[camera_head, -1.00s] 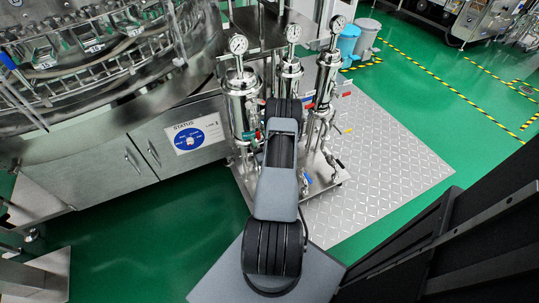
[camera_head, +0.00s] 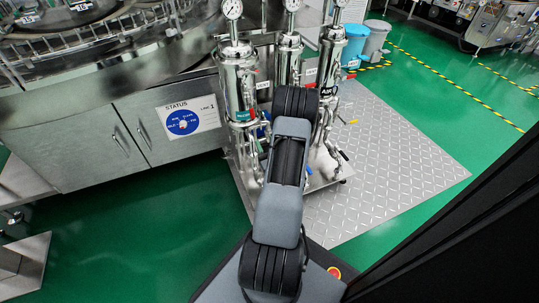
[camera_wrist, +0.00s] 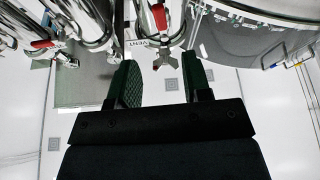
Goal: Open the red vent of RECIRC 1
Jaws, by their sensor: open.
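In the wrist view a red handle (camera_wrist: 159,17) sits on metal pipework beyond and between my fingertips, near the top edge. A second red handle (camera_wrist: 41,44) is on pipework at the left. I cannot tell from the labels which one belongs to RECIRC 1. My gripper (camera_wrist: 162,72) is open, with its two dark green fingers apart, empty and not touching the handle. In the head view my own arm hides the gripper in front of the steel filter housings, including the left housing (camera_head: 238,80).
A steel cabinet with a blue status dial (camera_head: 185,122) stands left of the housings. Blue and grey bins (camera_head: 355,45) are behind. Green floor is clear at the right.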

